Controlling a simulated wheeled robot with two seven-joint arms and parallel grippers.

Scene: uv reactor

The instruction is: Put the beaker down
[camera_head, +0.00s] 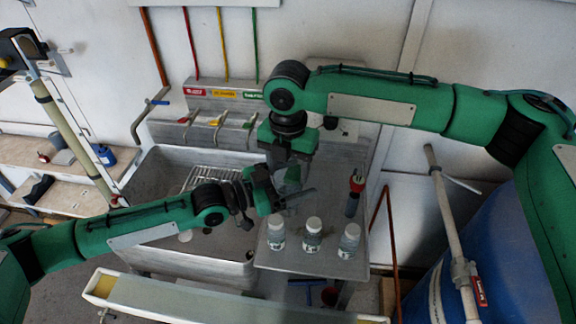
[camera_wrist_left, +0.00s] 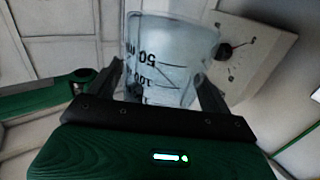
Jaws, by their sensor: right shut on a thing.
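The clear beaker (camera_head: 291,178) is held upright, as far as I can tell, over the grey metal bench. My right gripper (camera_head: 289,163) comes down from above and is shut on it. My left gripper (camera_head: 300,196) reaches in from the left at the beaker's lower side. In the left wrist view the beaker (camera_wrist_left: 168,60), with dark volume marks, lies between the spread fingers of my left gripper (camera_wrist_left: 160,85). Whether those fingers touch the glass is not clear. The beaker's base and the right fingertips are partly hidden in the head view.
Three lidded bottles (camera_head: 312,236) stand along the front of the bench (camera_head: 310,262). A red-topped dark tool (camera_head: 354,192) stands to the right. A sink (camera_head: 170,240) lies left of the bench, and a blue barrel (camera_head: 500,250) stands at the right. A white dial unit (camera_wrist_left: 255,50) shows behind the beaker.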

